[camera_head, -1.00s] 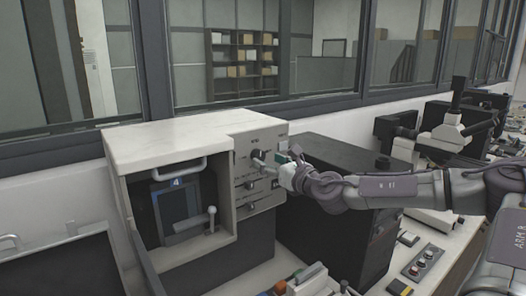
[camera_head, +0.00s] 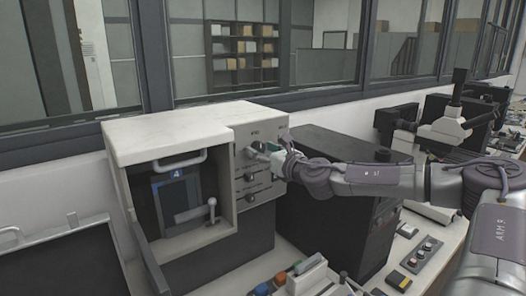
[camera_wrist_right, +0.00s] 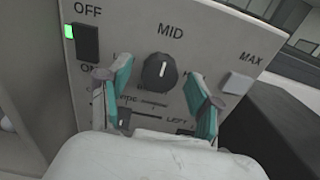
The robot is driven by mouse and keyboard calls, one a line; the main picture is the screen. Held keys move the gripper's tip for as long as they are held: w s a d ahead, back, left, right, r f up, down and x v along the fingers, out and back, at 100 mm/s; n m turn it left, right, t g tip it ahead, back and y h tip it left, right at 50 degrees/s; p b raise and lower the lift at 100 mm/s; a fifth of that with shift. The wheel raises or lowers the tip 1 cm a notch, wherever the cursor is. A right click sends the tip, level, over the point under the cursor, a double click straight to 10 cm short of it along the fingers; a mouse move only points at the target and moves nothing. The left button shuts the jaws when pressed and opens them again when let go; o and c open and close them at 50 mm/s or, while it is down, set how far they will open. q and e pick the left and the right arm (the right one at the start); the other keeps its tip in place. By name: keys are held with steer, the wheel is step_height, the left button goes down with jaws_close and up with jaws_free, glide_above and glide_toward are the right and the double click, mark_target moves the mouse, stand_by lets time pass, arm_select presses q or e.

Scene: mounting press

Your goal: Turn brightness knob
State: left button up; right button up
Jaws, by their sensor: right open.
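The control panel (camera_head: 262,175) is the light front face of a white-topped cabinet in the head view. In the right wrist view a round black knob (camera_wrist_right: 159,72) with a white pointer line sits under the label MID, with MAX to its right. The pointer points roughly up toward MID. My right gripper (camera_wrist_right: 157,84) is open, with one teal-padded finger on each side of the knob and visible gaps to it. In the head view my right gripper (camera_head: 266,148) is at the panel's upper part and partly covers the knob. My left gripper is not in view.
A black OFF/ON switch (camera_wrist_right: 87,42) with a green light is left of the knob; a pale button (camera_wrist_right: 237,83) is right. A slider (camera_wrist_right: 124,122) lies below, near the fingers. A dark box (camera_head: 330,200) stands right of the cabinet, below my right arm.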

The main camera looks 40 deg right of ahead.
steer(key=c, duration=1.1)
steer(key=shift+c, duration=0.2)
steer(key=m+b, duration=0.1)
steer(key=m, duration=0.1)
steer(key=shift+m+b, duration=0.3)
steer(key=shift+b, duration=0.1)
steer(key=m+b, duration=0.1)
steer(key=m, duration=0.2)
steer(key=shift+m+b, duration=0.3)
steer(key=m+b, duration=0.1)
steer(key=m, duration=0.4)
steer(key=shift+b, duration=0.35)
steer(key=shift+m+b, duration=0.6)
steer(key=shift+m, duration=1.9)
steer(key=o, duration=1.1)
steer(key=shift+d, duration=0.1)
